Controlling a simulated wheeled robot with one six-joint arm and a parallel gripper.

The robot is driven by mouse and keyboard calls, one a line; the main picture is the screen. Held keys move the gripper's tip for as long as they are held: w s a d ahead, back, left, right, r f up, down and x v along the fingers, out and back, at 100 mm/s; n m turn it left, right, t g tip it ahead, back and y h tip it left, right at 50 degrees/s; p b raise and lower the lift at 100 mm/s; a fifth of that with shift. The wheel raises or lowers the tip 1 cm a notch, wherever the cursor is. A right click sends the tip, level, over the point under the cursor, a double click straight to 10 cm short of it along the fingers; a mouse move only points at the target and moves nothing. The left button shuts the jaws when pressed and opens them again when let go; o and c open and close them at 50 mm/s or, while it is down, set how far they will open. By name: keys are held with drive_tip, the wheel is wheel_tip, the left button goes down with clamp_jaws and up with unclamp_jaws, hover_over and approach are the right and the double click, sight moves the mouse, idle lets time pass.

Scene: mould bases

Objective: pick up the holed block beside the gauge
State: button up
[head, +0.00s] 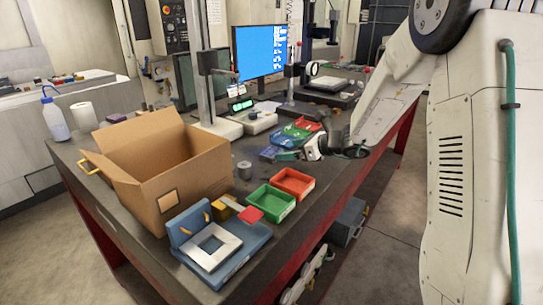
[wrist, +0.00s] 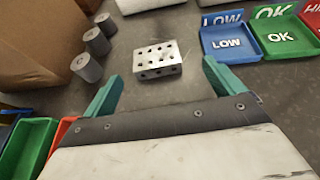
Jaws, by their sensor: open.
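The holed block (wrist: 157,60) is a small silver-grey metal block with rows of dark round holes, lying flat on the dark bench top. In the wrist view it lies just beyond my gripper (wrist: 163,76), roughly between the lines of its two teal fingers. My gripper is open and empty, and the block is apart from the fingers. In the head view my gripper (head: 290,155) is low over the bench by the coloured trays; I cannot make out the block there. A gauge stand with a tall column and pale base (head: 218,128) stands behind.
Labelled LOW (wrist: 228,43), OK (wrist: 283,36) and red trays sit right of the block. Several grey cylinders (wrist: 87,67) stand left, beside a cardboard box (head: 165,165). Green (head: 270,201) and red (head: 294,183) bins are near the bench's front edge. Bench around the block is clear.

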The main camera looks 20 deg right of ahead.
sight(272, 152)
drive_tip(key=x, duration=0.7)
drive_tip(key=shift+s+a+r, duration=0.1)
drive_tip(key=shift+s+a, duration=0.1)
drive_tip(key=shift+a, duration=0.05)
drive_tip(key=c, duration=1.4)
drive_tip(key=shift+r, duration=0.1)
drive_tip(key=shift+c, duration=0.2)
drive_tip(key=shift+r, duration=0.1)
